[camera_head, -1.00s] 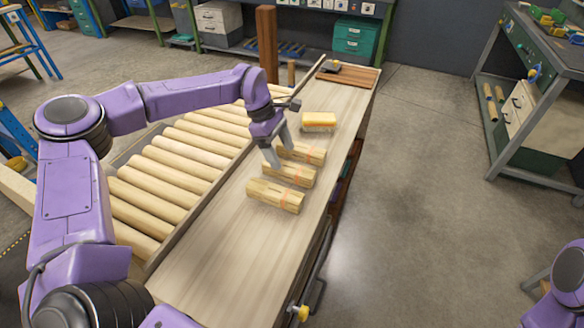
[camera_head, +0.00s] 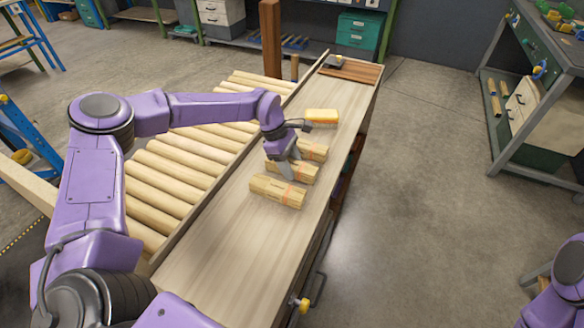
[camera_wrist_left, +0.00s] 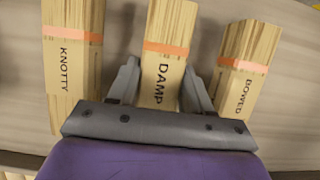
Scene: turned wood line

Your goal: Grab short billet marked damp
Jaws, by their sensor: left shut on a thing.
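Three short wooden billets with orange bands and pale labels lie side by side on the bench. The middle one, the DAMP billet (camera_head: 300,174), reads DAMP in the left wrist view (camera_wrist_left: 167,60). My left gripper (camera_head: 287,168) is shut on it, with one finger on each side, also clear in the left wrist view (camera_wrist_left: 161,88). The KNOTTY billet (camera_wrist_left: 72,50) is on the left there, the far billet (camera_head: 313,151) in the head view. The BOWED billet (camera_wrist_left: 241,70) is on the right, the near billet (camera_head: 277,191) in the head view. My right gripper is out of view.
The pale bench top (camera_head: 232,240) is clear in front of the near billet. A yellow-orange block (camera_head: 321,115) sits beyond the billets, with a brown board (camera_head: 352,71) farther back. A bed of wooden rollers (camera_head: 165,180) runs along the left. A wooden post (camera_head: 270,40) stands behind.

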